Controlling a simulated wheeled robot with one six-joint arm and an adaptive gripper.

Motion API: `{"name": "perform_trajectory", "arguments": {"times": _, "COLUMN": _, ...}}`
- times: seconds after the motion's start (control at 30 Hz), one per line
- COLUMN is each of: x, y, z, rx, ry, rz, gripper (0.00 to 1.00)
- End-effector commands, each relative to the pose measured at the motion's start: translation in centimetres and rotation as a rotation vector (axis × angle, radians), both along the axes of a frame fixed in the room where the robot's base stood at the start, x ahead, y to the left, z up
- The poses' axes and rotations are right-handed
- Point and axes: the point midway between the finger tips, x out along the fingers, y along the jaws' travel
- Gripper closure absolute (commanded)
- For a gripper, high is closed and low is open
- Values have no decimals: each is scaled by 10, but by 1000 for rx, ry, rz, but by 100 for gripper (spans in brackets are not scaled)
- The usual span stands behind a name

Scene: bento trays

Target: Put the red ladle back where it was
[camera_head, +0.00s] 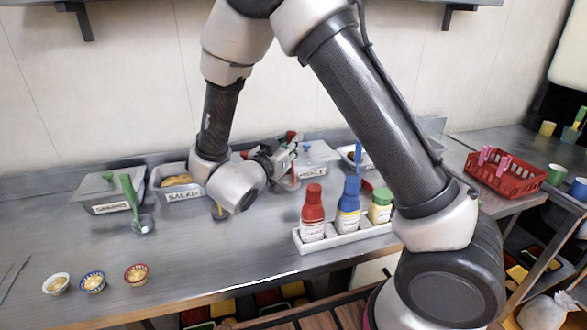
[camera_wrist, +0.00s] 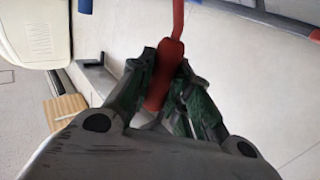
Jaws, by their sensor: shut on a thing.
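The red ladle is held in my gripper (camera_head: 279,157), in front of the bin labelled PICKLE (camera_head: 318,168) in the head view. Only small red parts of it show there, and its bowl is hidden. In the wrist view the red handle of the ladle (camera_wrist: 168,70) lies between the two dark green fingers of my gripper (camera_wrist: 166,85), which are shut on it. The handle runs up out of the top of that view. The PICKLE bin is partly covered by my gripper and has a metal lid.
A lidded bin (camera_head: 104,201) with a green ladle (camera_head: 131,193) in front and an open SALAD bin (camera_head: 180,193) stand left. A white bottle rack (camera_head: 345,240) stands in front right. Small bowls (camera_head: 93,283) lie front left. A red basket (camera_head: 508,178) is far right.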

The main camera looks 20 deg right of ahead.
Motion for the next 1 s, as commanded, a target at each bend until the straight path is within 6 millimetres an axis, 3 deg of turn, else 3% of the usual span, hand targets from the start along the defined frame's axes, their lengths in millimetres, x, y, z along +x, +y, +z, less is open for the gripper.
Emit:
{"name": "perform_trajectory", "arguments": {"times": 0.33, "x": 0, "y": 0, "z": -45, "rx": -2, "ry": 1, "rz": 0, "gripper": 100}}
{"name": "perform_trajectory", "arguments": {"times": 0.77, "x": 0, "y": 0, "z": -52, "rx": 0, "ry": -1, "rz": 0, "gripper": 100}}
{"name": "perform_trajectory", "arguments": {"times": 0.8, "x": 0, "y": 0, "z": -52, "rx": 1, "ry": -1, "rz": 0, "gripper": 73}}
{"name": "perform_trajectory", "arguments": {"times": 0.9, "x": 0, "y": 0, "z": -52, "rx": 1, "ry": -1, "rz": 0, "gripper": 59}}
{"name": "perform_trajectory", "arguments": {"times": 1.0, "x": 0, "y": 0, "z": -52, "rx": 1, "ry": -1, "rz": 0, "gripper": 59}}
